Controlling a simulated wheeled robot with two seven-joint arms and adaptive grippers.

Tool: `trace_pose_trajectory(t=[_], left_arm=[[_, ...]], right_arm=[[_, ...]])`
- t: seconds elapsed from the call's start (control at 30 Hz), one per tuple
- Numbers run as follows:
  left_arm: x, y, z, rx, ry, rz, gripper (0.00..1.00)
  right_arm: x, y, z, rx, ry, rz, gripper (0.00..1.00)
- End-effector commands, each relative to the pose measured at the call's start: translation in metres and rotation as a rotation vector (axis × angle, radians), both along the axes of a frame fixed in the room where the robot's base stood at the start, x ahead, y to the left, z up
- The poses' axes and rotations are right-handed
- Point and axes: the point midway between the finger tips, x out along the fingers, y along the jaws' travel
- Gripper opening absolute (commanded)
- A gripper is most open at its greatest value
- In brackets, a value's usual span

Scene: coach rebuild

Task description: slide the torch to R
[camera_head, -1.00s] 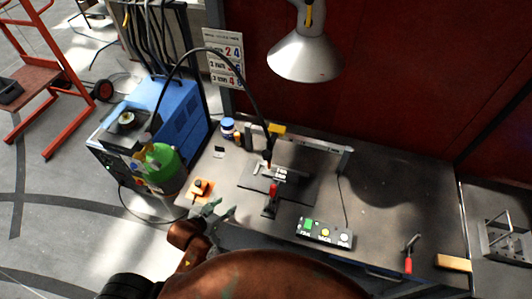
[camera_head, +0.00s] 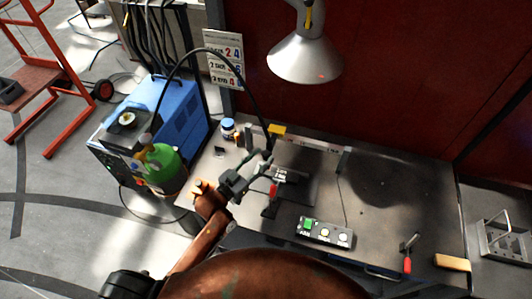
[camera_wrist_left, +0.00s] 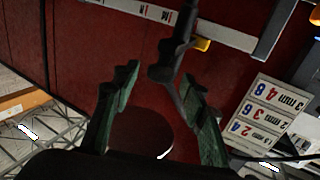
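The torch (camera_head: 267,153) hangs from its black hose at the left part of a grey rail (camera_head: 318,144) on the bench, by a yellow block (camera_head: 277,129). In the left wrist view, the dark torch (camera_wrist_left: 168,62) stands beyond and between my fingertips, with the yellow block (camera_wrist_left: 203,44) beside it. My left gripper (camera_head: 256,168) is open, just left of the torch in the head view. In the left wrist view, my left gripper (camera_wrist_left: 160,80) shows a gap between its fingers; I cannot tell whether they touch the torch. No R mark is readable. My right gripper is not in view.
A red-handled clamp (camera_head: 273,189) stands close below the torch, beside a dark plate (camera_head: 299,190). A button box (camera_head: 325,232) sits at the front edge. A blue-white jar (camera_head: 228,126) stands left. A lamp (camera_head: 305,55) hangs above. The bench's right side is mostly clear.

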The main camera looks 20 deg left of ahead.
Motion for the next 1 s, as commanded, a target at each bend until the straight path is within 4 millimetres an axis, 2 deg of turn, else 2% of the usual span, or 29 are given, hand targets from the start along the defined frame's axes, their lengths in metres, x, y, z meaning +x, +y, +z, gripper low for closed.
trace_pose_trajectory(t=[0.2,0.57,1.0], left_arm=[[0.022,-0.010,0.000,0.000,0.001,0.000,0.40],[0.026,-0.012,-0.001,0.001,0.002,0.000,0.39],[0.026,-0.012,-0.001,0.001,0.002,0.000,0.09]], right_arm=[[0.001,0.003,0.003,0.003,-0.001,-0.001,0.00],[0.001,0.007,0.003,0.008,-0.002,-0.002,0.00],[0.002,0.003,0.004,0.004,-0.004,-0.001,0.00]])
